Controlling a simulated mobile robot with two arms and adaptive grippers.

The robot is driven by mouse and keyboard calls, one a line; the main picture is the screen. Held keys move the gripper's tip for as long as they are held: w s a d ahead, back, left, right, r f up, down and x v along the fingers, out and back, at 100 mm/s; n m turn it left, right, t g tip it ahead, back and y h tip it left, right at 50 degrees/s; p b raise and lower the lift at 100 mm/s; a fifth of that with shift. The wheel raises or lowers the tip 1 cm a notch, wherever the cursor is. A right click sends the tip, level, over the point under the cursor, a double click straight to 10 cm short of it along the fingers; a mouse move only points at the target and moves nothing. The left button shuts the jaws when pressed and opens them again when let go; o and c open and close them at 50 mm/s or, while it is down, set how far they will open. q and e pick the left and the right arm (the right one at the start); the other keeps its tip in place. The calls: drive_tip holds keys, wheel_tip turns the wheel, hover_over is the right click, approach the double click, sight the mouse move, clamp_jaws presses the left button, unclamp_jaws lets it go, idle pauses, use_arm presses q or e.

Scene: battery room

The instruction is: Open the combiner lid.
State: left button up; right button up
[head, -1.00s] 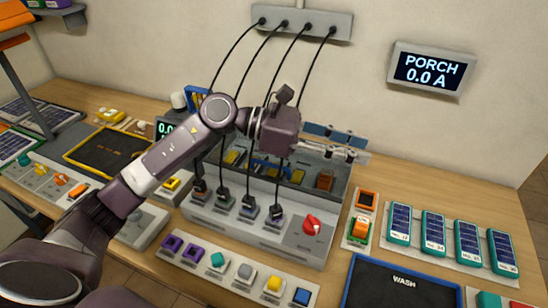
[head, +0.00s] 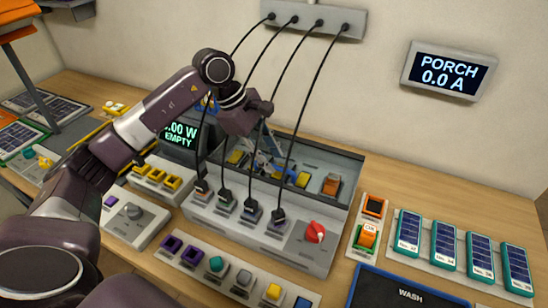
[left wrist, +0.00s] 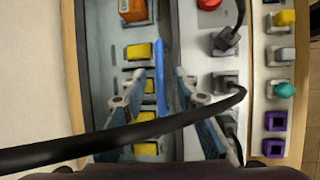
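The combiner is a grey box (head: 305,262) on the bench, with a red knob (head: 316,232) and cables plugged along its front. Its back compartment shows yellow blocks and an orange block (head: 331,185); a see-through lid over them cannot be made out clearly. My left gripper (head: 265,164) is over the compartment, partly hidden by its own wrist and the cables. In the left wrist view, its fingers (left wrist: 160,84) are open and apart, on either side of a narrow blue bar (left wrist: 161,62), perhaps the lid's handle. Contact with the bar cannot be told. My right gripper is out of view.
Black cables (head: 275,100) run from a wall strip (head: 310,18) down to the box; one crosses before my left fingers in the wrist view (left wrist: 100,142). Coloured blocks stand in front, and blue panels (head: 445,245) lie at right.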

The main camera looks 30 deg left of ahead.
use_arm(q)
drive_tip(key=shift+x, duration=1.05)
drive_tip(key=shift+c, duration=0.4)
clamp_jaws()
